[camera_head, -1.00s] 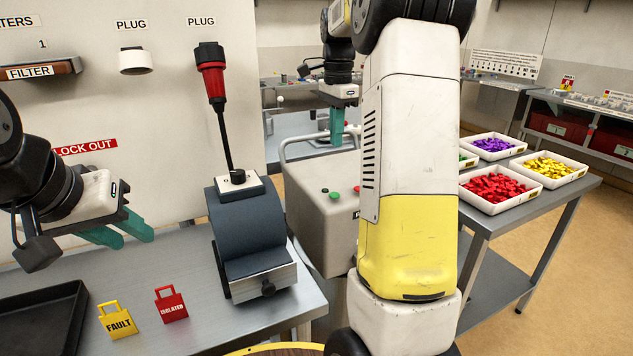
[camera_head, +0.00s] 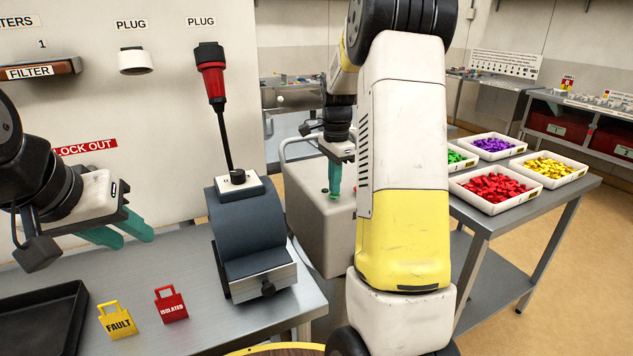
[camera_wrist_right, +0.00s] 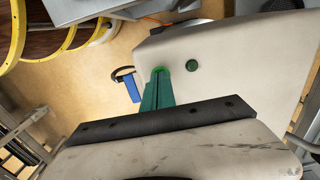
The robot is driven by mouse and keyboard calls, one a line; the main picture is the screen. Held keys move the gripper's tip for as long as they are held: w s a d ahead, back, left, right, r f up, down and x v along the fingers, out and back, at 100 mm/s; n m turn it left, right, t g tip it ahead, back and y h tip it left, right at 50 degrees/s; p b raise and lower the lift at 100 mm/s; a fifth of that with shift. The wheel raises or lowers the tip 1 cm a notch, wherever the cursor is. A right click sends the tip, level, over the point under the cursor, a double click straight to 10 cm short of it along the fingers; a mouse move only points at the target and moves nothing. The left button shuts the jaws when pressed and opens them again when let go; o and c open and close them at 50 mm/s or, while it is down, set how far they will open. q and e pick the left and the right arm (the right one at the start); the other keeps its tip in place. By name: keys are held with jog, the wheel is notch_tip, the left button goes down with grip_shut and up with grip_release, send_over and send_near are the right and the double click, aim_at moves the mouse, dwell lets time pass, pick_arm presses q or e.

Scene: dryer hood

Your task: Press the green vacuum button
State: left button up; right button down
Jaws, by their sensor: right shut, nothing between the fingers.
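The grey vacuum unit (camera_head: 318,222) stands behind the dark blue machine, partly hidden by my right arm. My right gripper (camera_head: 334,196) is shut and empty, pointing down at the unit's top. In the right wrist view, the bright green button (camera_wrist_right: 164,69) shows at the shut fingertips (camera_wrist_right: 158,72), partly covered by them. I cannot tell whether they touch it or whether it is pushed in. A darker green button (camera_wrist_right: 191,65) sits beside it, uncovered. My left gripper (camera_head: 138,236) is open and empty, above the bench at the left.
Yellow (camera_head: 120,320) and red (camera_head: 172,304) lock tags stand on the bench beside a black tray (camera_head: 40,318). The blue machine (camera_head: 248,225) has a red plug (camera_head: 211,80) above. Trays of coloured pieces (camera_head: 495,190) stand on the right table. A curved handle rises behind the vacuum unit.

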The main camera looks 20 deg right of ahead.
jog(key=shift+f, duration=0.2)
jog(key=shift+f, duration=0.9)
jog(key=shift+s+f, duration=0.25)
jog(key=shift+f, duration=0.1)
jog(key=shift+r, duration=0.1)
jog(key=shift+w+r, duration=0.1)
jog(key=shift+r, duration=0.15)
notch_tip(320, 180, up, 15)
jog(key=shift+w+f, duration=0.15)
jog(key=shift+w, duration=0.05)
jog(key=shift+s, duration=0.15)
